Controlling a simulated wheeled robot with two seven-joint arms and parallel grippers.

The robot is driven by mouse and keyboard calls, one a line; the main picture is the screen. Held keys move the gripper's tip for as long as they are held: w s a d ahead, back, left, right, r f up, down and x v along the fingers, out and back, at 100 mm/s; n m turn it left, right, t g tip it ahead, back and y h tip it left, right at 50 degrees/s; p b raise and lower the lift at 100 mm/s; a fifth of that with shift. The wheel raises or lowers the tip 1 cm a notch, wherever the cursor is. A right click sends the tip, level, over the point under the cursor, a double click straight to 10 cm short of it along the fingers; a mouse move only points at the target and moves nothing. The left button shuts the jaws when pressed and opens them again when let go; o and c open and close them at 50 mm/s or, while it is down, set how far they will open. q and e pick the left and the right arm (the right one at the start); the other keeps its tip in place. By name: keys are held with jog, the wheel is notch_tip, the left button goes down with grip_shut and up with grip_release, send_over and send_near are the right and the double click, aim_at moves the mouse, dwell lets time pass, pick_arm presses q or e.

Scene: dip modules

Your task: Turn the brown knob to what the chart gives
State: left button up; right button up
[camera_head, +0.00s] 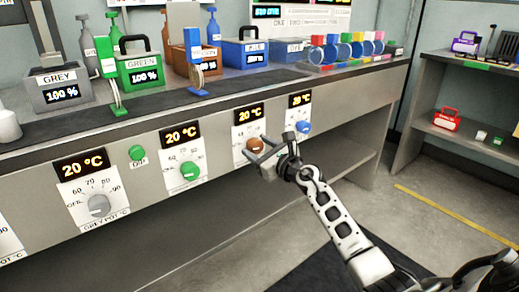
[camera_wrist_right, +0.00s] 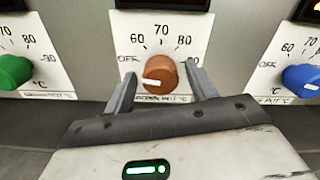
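The brown knob (camera_head: 254,144) is on the front panel of the bench, on a white dial plate. In the right wrist view the brown knob (camera_wrist_right: 160,72) shows a white mark on its lower left part, on the OFF side; 60, 70 and 80 are printed above it. A display (camera_head: 249,115) above it reads 20 °C. My right gripper (camera_head: 262,153) is open at the knob. In the wrist view its fingers (camera_wrist_right: 160,75) stand left and right of the knob, with gaps visible. A wall chart (camera_head: 305,18) is cut off and too small to read. My left gripper is not in view.
A green knob (camera_head: 189,170) and a blue knob (camera_head: 304,127) flank the brown one; a grey knob (camera_head: 99,205) is further left. Several labelled pots, including a green one (camera_head: 141,73), stand on the bench top. The floor in front is open.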

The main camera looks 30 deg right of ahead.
jog(key=c, duration=0.8)
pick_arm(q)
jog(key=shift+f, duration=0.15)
